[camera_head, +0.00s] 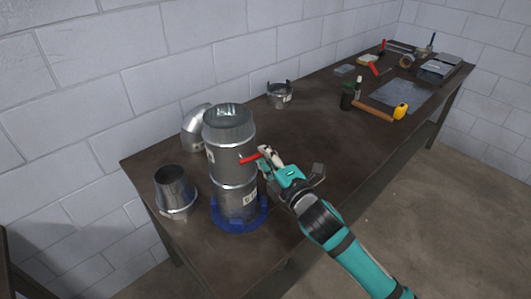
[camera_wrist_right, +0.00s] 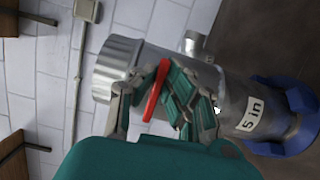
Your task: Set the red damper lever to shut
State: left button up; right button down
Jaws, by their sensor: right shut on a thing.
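The red damper lever (camera_head: 250,160) sticks out from the side of an upright silver duct (camera_head: 229,140). The duct stands in a blue ring base (camera_head: 239,214) near the table's front left. My right gripper (camera_head: 266,158) is at the duct's right side, at the lever. In the right wrist view the red lever (camera_wrist_right: 156,91) lies between the fingers of my right gripper (camera_wrist_right: 148,95), which are shut on it. Part of the lever is hidden by the fingers. The duct (camera_wrist_right: 125,68) has a "5 in" label in that view. My left gripper is not in view.
A tapered duct piece (camera_head: 175,192) stands left of the duct, and an elbow (camera_head: 194,129) lies behind it. A clamp-like ring (camera_head: 280,95) sits at the back.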

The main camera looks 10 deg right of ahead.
jog(key=shift+f+m, duration=0.15)
jog(key=shift+m, duration=0.15)
jog(key=c, duration=1.4)
grip_release()
jog(key=v, duration=1.2)
jog(key=shift+f, duration=0.1)
